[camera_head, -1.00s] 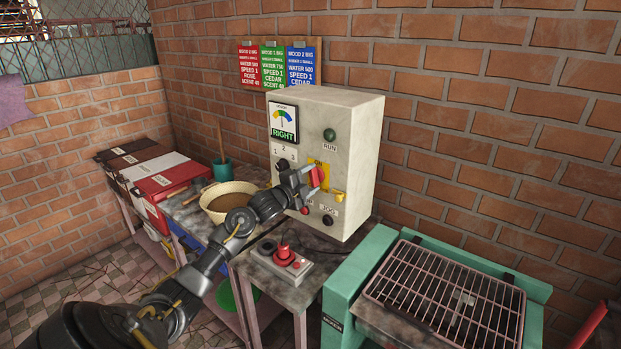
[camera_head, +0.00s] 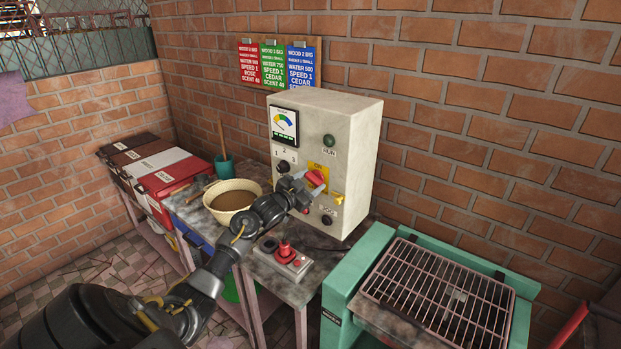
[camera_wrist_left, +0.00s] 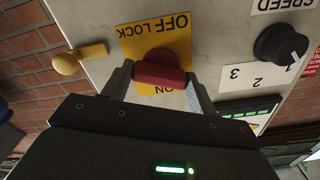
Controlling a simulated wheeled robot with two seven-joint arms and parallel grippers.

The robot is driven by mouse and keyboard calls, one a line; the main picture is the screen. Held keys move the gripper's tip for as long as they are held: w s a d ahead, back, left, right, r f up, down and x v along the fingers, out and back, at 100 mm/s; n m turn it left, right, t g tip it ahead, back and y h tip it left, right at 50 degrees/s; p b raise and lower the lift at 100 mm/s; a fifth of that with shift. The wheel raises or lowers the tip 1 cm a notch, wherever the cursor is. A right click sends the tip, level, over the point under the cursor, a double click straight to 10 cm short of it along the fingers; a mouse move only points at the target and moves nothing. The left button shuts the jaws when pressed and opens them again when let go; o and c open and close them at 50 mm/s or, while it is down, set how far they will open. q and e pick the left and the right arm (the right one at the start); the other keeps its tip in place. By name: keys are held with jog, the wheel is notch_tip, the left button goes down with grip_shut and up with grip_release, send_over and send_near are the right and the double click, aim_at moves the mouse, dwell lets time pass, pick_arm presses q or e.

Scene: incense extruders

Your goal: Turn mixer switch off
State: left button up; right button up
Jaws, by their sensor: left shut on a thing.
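The mixer switch is a red rotary handle (camera_head: 316,178) on a yellow plate (camera_wrist_left: 182,37) on the front of the pale control box (camera_head: 352,130). In the left wrist view the plate reads "OFF LOCK" and "ON", and the red handle (camera_wrist_left: 160,70) lies between my fingers, its grip bar running across the picture. My left gripper (camera_head: 303,184) is shut on this red handle, one finger on each side. The green RUN lamp (camera_head: 329,141) looks dark. My right gripper is not in view.
A yellow lever (camera_wrist_left: 80,58) sticks out beside the switch plate, and a black speed knob (camera_wrist_left: 281,45) is on the other side. A bowl of brown mix (camera_head: 232,197) and a red-button pedestal (camera_head: 284,252) stand near my arm. A grill rack (camera_head: 436,290) is at right.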

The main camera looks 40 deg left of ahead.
pick_arm(q)
jog(key=shift+n+p, duration=1.2)
jog(key=shift+n, duration=1.1)
jog(key=o, duration=1)
jog(key=s+b, duration=0.3)
jog(key=s, duration=0.7)
jog(key=shift+s, duration=0.4)
jog(key=shift+d+f, duration=0.1)
jog(key=shift+d, duration=0.05)
